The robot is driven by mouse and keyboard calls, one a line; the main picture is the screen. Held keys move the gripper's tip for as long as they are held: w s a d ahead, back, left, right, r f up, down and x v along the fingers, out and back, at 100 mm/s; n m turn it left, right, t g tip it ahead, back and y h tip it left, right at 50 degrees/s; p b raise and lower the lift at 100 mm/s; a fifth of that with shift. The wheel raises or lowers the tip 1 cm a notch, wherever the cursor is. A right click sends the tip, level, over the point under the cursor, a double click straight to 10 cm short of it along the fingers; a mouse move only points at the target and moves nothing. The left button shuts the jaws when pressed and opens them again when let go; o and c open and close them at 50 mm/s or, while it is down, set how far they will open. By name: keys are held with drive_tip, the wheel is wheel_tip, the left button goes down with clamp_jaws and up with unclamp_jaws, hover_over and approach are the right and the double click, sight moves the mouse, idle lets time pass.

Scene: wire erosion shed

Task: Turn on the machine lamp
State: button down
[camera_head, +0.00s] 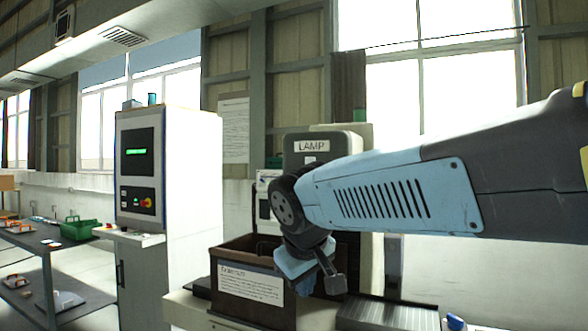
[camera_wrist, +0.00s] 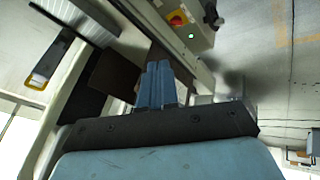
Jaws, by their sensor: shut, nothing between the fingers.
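A dark grey panel with a white LAMP label (camera_head: 311,146) stands at the back middle of the head view. A small light patch, perhaps a switch, shows just under the label; my arm hides the lower part, and I cannot tell the switch's state. My gripper (camera_head: 312,278) hangs below and in front of this panel, over the right part of a brown box (camera_head: 231,292), apart from the label. In the wrist view my gripper's blue fingers (camera_wrist: 158,85) are together, with nothing between them.
A white cabinet (camera_head: 192,180) with a green-lit screen and a red knob stands left. A grey control box (camera_wrist: 194,32) with a red knob on yellow and a green light shows in the wrist view.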

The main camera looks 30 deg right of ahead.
drive_tip(key=w+d+r+n+t+h, duration=0.2)
drive_tip(key=w+r+h, duration=0.3)
drive_tip(key=w+r, duration=0.5)
drive_tip(key=w+d+r+n+t+h, duration=0.2)
drive_tip(key=w+d+r+n+h, duration=0.1)
drive_tip(key=w+r, duration=0.7)
wheel_tip(320, 180, up, 3)
drive_tip(key=shift+w+d+n+h, duration=0.15)
drive_tip(key=shift+w+n+h, duration=0.15)
drive_tip(key=shift+h, duration=0.6)
drive_tip(key=x, duration=1.4)
drive_tip(key=shift+w+d, duration=0.1)
drive_tip(key=s+a+f, duration=0.2)
drive_tip(key=s+a, duration=0.6)
drive_tip(key=a, duration=0.3)
drive_tip(key=shift+s+f, duration=0.2)
drive_tip(key=shift+s, duration=0.05)
